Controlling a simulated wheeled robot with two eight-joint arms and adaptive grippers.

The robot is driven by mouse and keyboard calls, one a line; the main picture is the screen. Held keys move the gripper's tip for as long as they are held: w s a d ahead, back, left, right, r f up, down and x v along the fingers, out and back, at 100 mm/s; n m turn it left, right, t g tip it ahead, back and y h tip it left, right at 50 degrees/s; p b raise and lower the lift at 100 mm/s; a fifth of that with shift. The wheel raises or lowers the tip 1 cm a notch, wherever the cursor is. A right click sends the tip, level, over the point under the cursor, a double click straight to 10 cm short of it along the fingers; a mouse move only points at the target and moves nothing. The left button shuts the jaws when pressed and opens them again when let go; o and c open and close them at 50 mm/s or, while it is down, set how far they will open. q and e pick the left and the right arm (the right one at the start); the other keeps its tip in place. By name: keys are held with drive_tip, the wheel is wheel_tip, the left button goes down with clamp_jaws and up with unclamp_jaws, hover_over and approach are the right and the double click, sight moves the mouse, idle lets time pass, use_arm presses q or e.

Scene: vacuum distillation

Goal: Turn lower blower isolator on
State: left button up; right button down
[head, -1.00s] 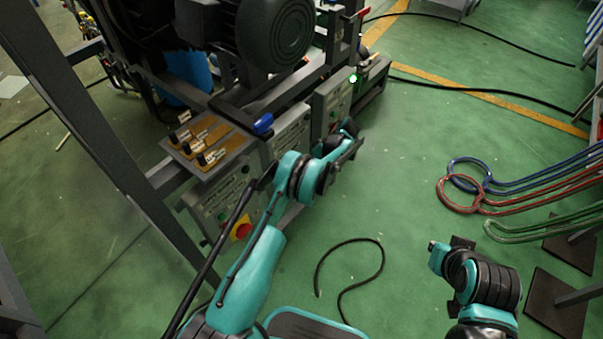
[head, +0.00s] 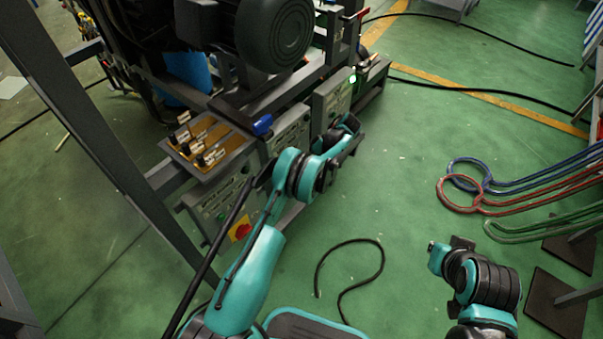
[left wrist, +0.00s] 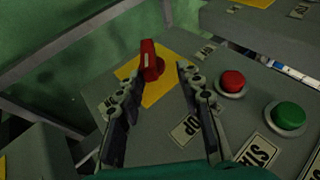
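In the left wrist view, a red rotary isolator handle (left wrist: 150,62) stands on a yellow plate (left wrist: 160,90) on a grey box. My left gripper (left wrist: 158,76) is open and empty, its two fingers pointing at the handle, which shows just beyond and between the tips. Contact is not visible. In the head view, my left gripper (head: 345,138) is beside the grey control boxes, and the handle in front of it is hidden. Another red and yellow isolator (head: 241,231) is on the nearer box. My right gripper (head: 447,250) is over the floor, its fingers unclear.
A red button (left wrist: 232,82) and a green button (left wrist: 289,116) sit right of the handle, with labels beside them. A blue lever (head: 262,125) and brass fittings (head: 208,140) are above the boxes. A black cable (head: 350,268) lies on open green floor.

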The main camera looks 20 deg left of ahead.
use_arm(q)
wheel_tip(320, 180, up, 8)
drive_tip(key=shift+f, duration=0.15)
idle(0.3)
